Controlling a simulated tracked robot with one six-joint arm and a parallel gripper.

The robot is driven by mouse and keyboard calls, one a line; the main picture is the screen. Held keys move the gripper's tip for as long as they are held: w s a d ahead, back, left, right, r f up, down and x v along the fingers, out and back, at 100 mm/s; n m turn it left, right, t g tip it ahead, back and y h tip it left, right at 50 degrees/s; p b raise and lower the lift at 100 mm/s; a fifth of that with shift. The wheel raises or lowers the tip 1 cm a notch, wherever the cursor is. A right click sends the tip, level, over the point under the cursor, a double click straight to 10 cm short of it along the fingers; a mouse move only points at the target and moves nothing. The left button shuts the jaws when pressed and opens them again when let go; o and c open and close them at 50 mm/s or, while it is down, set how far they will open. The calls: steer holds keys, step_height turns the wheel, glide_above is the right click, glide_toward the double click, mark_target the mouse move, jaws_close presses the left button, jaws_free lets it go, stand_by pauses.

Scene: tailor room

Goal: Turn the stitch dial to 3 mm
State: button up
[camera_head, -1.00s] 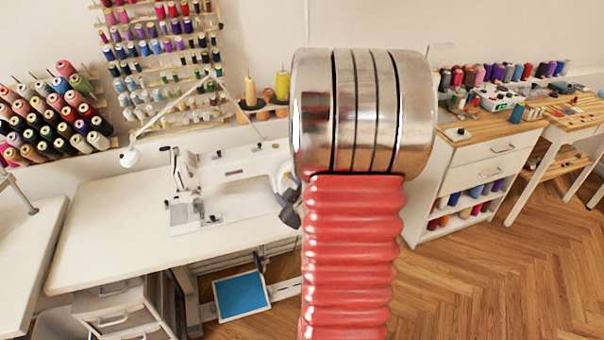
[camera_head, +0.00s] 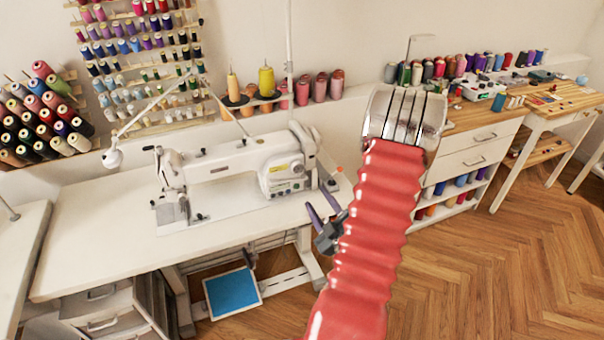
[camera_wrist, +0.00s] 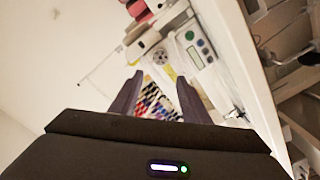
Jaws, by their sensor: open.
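The white sewing machine (camera_head: 240,165) stands on the white table at left centre. Its right end carries a round grey dial (camera_head: 298,168), small in this view, above a panel with a green patch. In the wrist view a round grey part (camera_wrist: 160,57), apparently the dial, shows ahead between the fingers, beside a panel with a green display (camera_wrist: 196,54). Its setting cannot be read. My gripper (camera_head: 315,194) is open and empty, to the right of the machine's end and apart from it. Its two dark fingers also show in the wrist view (camera_wrist: 160,76).
The white table (camera_head: 100,225) has bare surface left of the machine. Thread cones (camera_head: 265,82) stand behind it, and a thin pole rises there. A wooden-topped cabinet (camera_head: 470,125) is at the right. A lamp (camera_head: 113,158) arches over the left side.

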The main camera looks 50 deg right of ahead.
mark_target(298, 168)
steer(key=shift+w+d, duration=0.1)
steer(key=shift+w, duration=0.05)
steer(key=x, duration=1.3)
steer(key=shift+w+d, duration=0.1)
steer(key=shift+w, duration=0.15)
steer(key=c, duration=0.8)
steer(key=shift+s+d, duration=0.1)
steer(key=shift+d, duration=0.05)
